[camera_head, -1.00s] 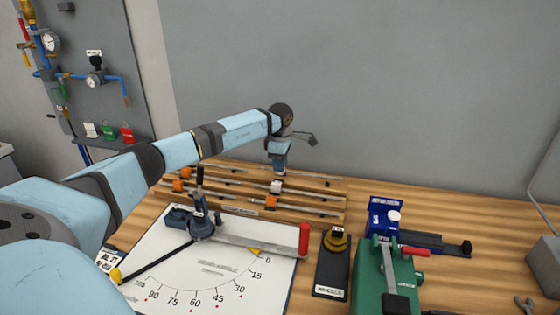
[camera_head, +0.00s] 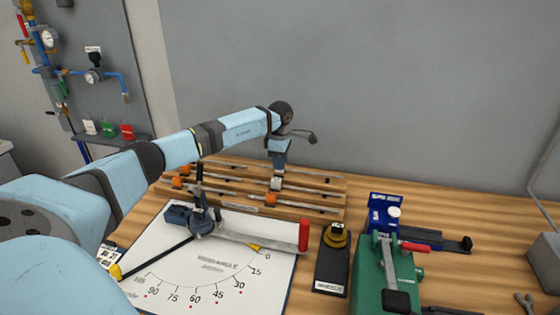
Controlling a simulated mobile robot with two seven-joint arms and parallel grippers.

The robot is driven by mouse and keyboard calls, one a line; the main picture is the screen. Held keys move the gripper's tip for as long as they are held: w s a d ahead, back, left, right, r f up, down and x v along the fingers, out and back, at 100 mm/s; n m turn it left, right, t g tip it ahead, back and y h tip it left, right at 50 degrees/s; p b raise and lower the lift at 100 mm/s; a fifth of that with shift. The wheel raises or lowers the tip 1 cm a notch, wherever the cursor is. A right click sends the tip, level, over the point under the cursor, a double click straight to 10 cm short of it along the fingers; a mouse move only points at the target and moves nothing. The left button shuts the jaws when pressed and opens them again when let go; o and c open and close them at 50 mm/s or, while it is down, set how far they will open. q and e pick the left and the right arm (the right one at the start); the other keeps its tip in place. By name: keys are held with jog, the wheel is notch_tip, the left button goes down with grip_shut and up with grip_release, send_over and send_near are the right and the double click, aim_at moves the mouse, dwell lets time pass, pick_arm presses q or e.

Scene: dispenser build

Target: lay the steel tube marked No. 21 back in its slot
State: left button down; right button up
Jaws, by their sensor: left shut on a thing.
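A wooden rack (camera_head: 318,208) with several slots lies at the back of the bench, behind the white angle board. Several thin steel tubes lie across it, some beside orange blocks. My left gripper (camera_head: 277,184) points down over the middle of the rack and is shut on a thin steel tube (camera_head: 305,187), low at the slots. The jaws hide part of this tube. I cannot read its number, and I cannot tell whether it touches the rack. My right gripper is not in view.
The white angle board (camera_head: 160,255) carries a bender with a red-ended handle (camera_head: 304,235). A black stand (camera_head: 332,270), a blue tool (camera_head: 384,213) and a green vise-like machine (camera_head: 370,282) stand to the right. Bare bench shows at the back right.

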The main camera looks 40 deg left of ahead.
pick_arm(q)
jog(key=shift+f+b, duration=0.3)
jog(key=shift+f, duration=0.3)
jog(key=c, duration=0.9)
grip_release()
jog(key=shift+o, duration=0.4)
jog(key=shift+r, duration=0.1)
jog(key=shift+r+p, duration=2.15)
jog(key=shift+r, duration=1.3)
